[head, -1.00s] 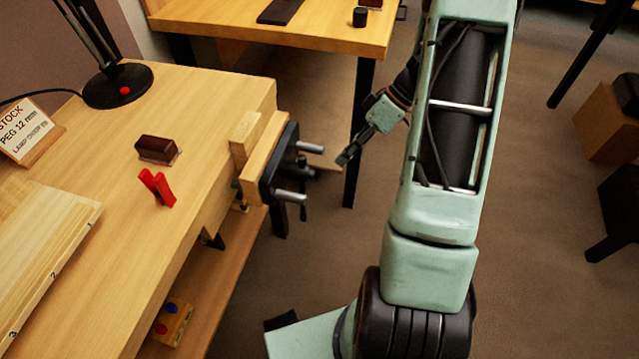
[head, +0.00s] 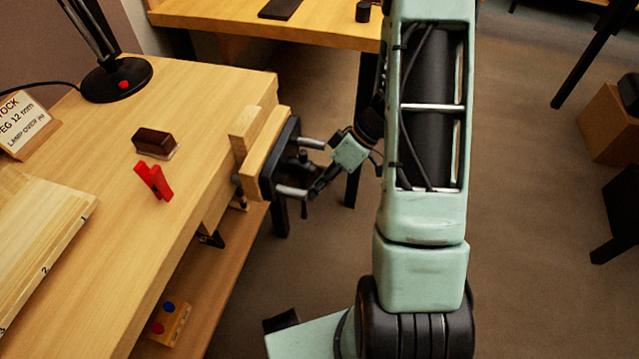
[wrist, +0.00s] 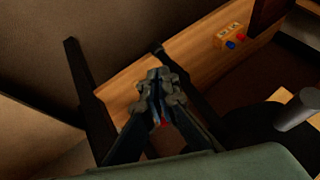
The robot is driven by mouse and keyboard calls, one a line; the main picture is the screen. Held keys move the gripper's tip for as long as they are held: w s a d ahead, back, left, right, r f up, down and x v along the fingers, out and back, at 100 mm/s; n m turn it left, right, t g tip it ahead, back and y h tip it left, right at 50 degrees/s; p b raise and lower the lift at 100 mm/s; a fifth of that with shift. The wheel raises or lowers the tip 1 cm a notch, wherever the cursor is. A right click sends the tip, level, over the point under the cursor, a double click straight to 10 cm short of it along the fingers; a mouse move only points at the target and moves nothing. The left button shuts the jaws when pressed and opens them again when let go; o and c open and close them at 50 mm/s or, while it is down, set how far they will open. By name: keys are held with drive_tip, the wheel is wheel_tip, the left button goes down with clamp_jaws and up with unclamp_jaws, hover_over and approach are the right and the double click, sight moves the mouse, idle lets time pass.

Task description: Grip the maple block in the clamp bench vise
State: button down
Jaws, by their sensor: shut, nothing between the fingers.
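The bench vise (head: 283,165) is on the right edge of the bench, with a long pale wooden jaw, a black front plate and grey rods pointing outward. A pale wood piece (head: 244,128), which looks like the maple block, stands at the bench side of that jaw; I cannot tell whether it is clamped. My gripper (head: 314,191) is shut and empty, pointing down-left beside the vise's outer hardware. Contact with it is unclear. In the wrist view, the closed fingers (wrist: 160,110) are left of a grey rod end (wrist: 297,110). The block is not clear there.
A red clamp-like item (head: 154,182) and a dark brown block (head: 155,143) lie on the bench. A lamp base (head: 116,79) and sign (head: 27,124) stand farther back. A lower shelf (head: 222,285) holds a box with coloured buttons (head: 168,322). Another table (head: 300,32) stands behind.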

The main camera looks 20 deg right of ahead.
drive_tip(key=shift+s+a+g+y, duration=0.25)
drive_tip(key=shift+s+g+y, duration=0.15)
drive_tip(key=shift+s, duration=0.05)
idle(0.5)
drive_tip(key=s+a+r+m+g+y, duration=0.4)
drive_tip(key=s+a+r+g+y, duration=0.1)
drive_tip(key=s+r+g+y, duration=0.1)
drive_tip(key=shift+s+a+y, duration=0.35)
drive_tip(key=shift+s+y, duration=0.25)
drive_tip(key=shift+s, duration=0.65)
drive_tip(key=shift+f+g, duration=0.1)
drive_tip(key=shift+g, duration=0.2)
